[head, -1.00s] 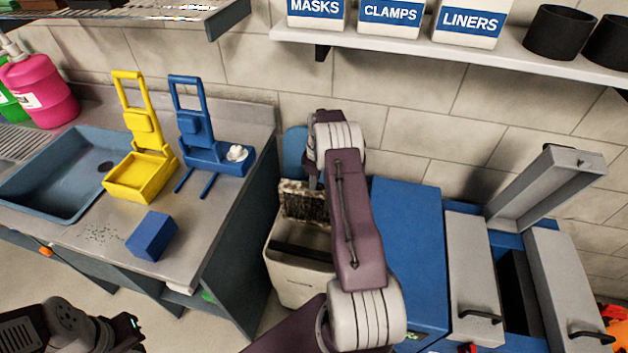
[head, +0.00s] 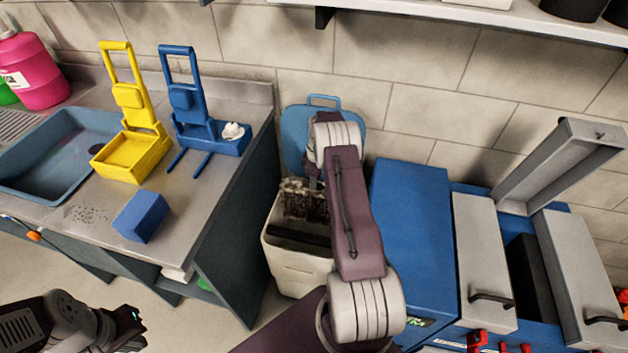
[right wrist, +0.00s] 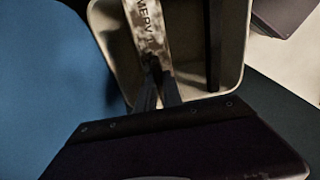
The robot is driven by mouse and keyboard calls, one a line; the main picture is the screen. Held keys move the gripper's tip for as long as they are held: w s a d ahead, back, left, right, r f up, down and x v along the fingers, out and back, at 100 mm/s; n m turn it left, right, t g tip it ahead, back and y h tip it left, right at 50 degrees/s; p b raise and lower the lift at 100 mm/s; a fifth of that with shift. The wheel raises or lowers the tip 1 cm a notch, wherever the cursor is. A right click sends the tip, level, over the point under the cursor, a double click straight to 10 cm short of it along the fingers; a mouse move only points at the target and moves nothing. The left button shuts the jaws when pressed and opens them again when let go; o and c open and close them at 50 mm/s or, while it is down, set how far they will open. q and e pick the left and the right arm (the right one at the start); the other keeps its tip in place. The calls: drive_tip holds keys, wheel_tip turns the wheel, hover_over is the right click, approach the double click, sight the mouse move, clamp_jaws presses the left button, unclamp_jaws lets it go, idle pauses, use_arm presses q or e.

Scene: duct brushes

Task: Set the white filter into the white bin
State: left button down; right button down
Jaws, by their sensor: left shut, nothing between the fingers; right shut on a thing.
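The white filter (head: 302,203), mottled grey-brown with dirt, hangs at the mouth of the white bin (head: 300,274). My right gripper (right wrist: 158,88) is shut on it; in the head view my arm hides those fingers. In the right wrist view the filter (right wrist: 150,35), lettered "MERV", lies across the bin's opening, inside the rim (right wrist: 190,97). I cannot tell how deep it sits. The bin's blue lid (head: 293,135) stands raised behind, partly covered by my right arm. My left gripper (head: 138,328) is shut and empty at the lower left.
A dark bar crosses the bin's inside. The counter (head: 215,175) with a blue sink, yellow and blue stands and a blue block (head: 141,216) is left of the bin. A blue cabinet (head: 410,230) and grey open-lidded boxes are on the right.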

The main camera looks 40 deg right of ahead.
sight(316, 197)
drive_tip(key=shift+f+b, duration=6.5)
drive_tip(key=shift+f, duration=2.45)
drive_tip(key=c, duration=1.4)
unclamp_jaws()
drive_tip(key=r, duration=0.3)
drive_tip(key=r+p, duration=0.1)
drive_tip(key=r, duration=0.2)
drive_tip(key=r+p, duration=0.1)
drive_tip(key=r, duration=0.2)
drive_tip(key=shift+s+d+r, duration=0.1)
drive_tip(key=shift+s+d, duration=0.1)
drive_tip(key=shift+s, duration=0.05)
wheel_tip(316, 197, up, 5)
drive_tip(key=p, duration=0.4)
drive_tip(key=shift+p, duration=0.35)
